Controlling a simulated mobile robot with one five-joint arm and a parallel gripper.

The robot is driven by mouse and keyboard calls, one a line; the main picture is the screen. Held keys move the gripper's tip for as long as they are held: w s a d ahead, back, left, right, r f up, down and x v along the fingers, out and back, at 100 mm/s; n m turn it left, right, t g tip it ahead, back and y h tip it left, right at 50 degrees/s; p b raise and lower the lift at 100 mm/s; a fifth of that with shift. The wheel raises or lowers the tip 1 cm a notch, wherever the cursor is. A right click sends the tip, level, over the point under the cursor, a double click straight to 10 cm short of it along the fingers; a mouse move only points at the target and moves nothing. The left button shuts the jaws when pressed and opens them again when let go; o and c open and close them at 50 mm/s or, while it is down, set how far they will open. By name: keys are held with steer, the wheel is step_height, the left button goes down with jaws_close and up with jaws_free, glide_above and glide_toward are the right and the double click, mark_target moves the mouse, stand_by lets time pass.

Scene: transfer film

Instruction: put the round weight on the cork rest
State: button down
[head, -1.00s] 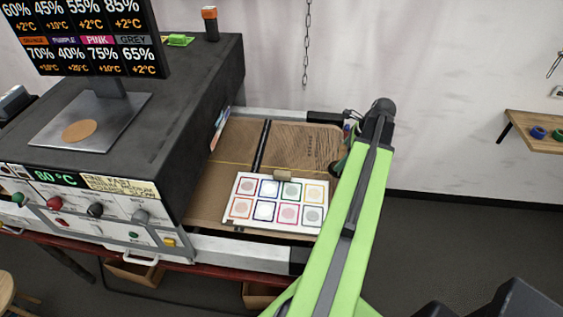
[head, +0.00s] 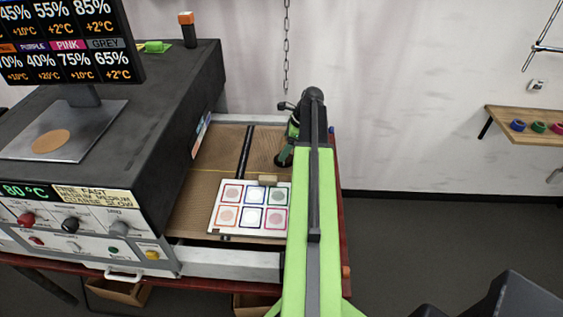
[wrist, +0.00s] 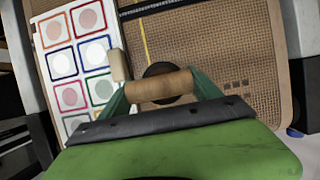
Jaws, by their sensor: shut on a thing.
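The round weight is dark, with a wooden handle (wrist: 158,87); its round body (wrist: 160,69) shows behind the handle in the wrist view. My gripper (wrist: 161,93) is shut on the handle. In the head view my gripper (head: 292,130) is over the conveyor, partly behind my arm, with the dark weight (head: 283,159) just below it. I cannot tell whether the weight touches the belt. The cork rest (head: 50,142) is a flat tan disc, bare, on the metal foot of the display at the left, well away from my gripper.
A white swatch card (head: 215,228) with a wooden tab lies on the brown mesh belt (head: 215,160), left of the weight. A wall shelf (head: 530,122) is at right.

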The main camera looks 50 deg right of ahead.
steer(key=shift+w+a+f, duration=0.2)
steer(key=shift+w+f, duration=0.15)
steer(key=shift+w, duration=0.3)
step_height(320, 180, down, 4)
steer(key=b, duration=0.4)
steer(key=shift+f, duration=0.15)
steer(key=shift+r, duration=0.2)
steer(key=shift+f, duration=0.1)
steer(key=shift+c, duration=0.7)
jaws_free()
